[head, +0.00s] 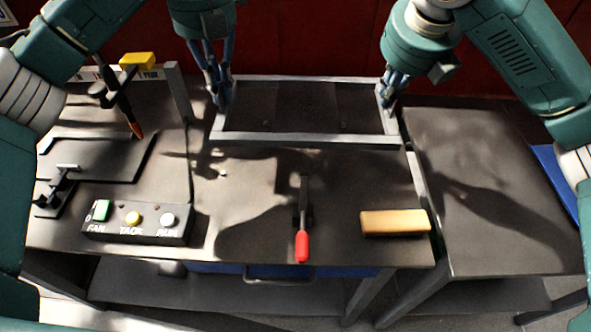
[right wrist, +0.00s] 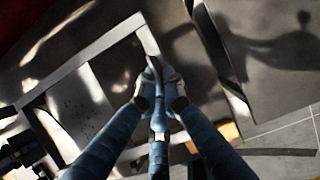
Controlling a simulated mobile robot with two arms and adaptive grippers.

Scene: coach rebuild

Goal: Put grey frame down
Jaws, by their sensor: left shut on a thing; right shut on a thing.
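The grey frame (head: 310,141) is a rectangle of flat bars at the back of the dark table in the head view. My left gripper (head: 222,98) is shut on its left bar. My right gripper (head: 386,92) is shut on its right bar. In the right wrist view the frame (right wrist: 88,54) runs to the fingers of my right gripper (right wrist: 160,88), which close around its bar. I cannot tell whether the frame touches the table or hangs just above it.
A control box (head: 137,222) with buttons stands front left, near a dark plate (head: 98,158) and an orange-tipped tool (head: 136,130). A red-handled lever (head: 302,246) and a yellow-tan block (head: 394,222) are at the front. The right-hand table (head: 490,190) is bare.

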